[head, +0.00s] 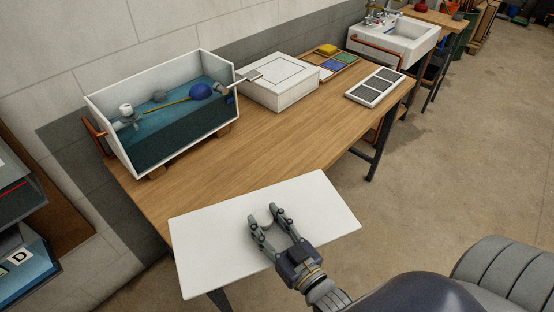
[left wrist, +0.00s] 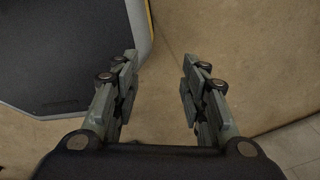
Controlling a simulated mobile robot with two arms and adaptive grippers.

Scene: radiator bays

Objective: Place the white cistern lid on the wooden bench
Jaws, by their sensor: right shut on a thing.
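The white cistern lid (head: 205,235) is a flat, plain rectangular slab. In the head view it covers the near end of the wooden bench (head: 290,150) and sticks out past its front edge. I cannot tell whether it touches the bench top or hangs just above it. My left gripper (left wrist: 158,62) shows in the left wrist view, open and empty, above the floor. It is not seen in the head view.
An open cistern (head: 165,125) with water and a blue float (head: 200,91) stands at the bench's left. Behind are a white box (head: 280,82), a tray of coloured pieces (head: 340,63) and a white frame with dark panels (head: 376,87). The bench's middle is clear.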

